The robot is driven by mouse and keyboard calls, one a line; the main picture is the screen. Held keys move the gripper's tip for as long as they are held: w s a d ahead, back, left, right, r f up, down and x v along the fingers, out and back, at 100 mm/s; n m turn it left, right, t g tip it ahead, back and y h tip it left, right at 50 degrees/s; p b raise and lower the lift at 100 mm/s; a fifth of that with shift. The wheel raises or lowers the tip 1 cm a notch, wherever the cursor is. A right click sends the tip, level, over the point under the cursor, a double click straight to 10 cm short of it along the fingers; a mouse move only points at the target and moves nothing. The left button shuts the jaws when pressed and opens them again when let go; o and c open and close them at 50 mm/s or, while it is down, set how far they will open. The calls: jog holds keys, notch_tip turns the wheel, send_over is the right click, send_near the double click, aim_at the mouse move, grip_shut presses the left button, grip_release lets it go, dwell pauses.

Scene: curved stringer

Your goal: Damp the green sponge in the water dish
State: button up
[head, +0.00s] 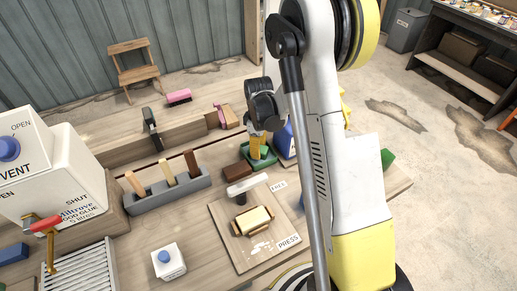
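My gripper (258,150) points down near the middle of the bench, its yellow-orange fingers over a green, tray-like object (272,158). The fingers are small here, so I cannot tell whether they are open or shut, or touching anything. Another green object (387,158) shows at the right of the bench, partly hidden by my arm. I cannot tell for certain which green thing is the sponge. A blue and white object (286,142) stands just right of my gripper, also partly behind my arm. I cannot make out water in any dish.
A board marked PRESS (226,232) holds a pale block (252,220) in front. A grey rack (170,192) holds several wooden-handled tools. A white glue machine (60,180) stands left. A pink brush (178,97) lies behind. My arm hides much of the bench's right side.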

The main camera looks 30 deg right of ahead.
jog(key=shift+o, duration=0.2)
jog(key=shift+f+b, duration=0.4)
jog(key=shift+b, duration=0.05)
dwell(0.8)
jog(key=shift+r, duration=0.15)
jog(key=shift+c, duration=0.2)
jog(key=shift+r, duration=0.2)
jog(key=shift+c, duration=0.4)
jog(key=shift+r+p, duration=2)
jog(key=shift+r, duration=1.2)
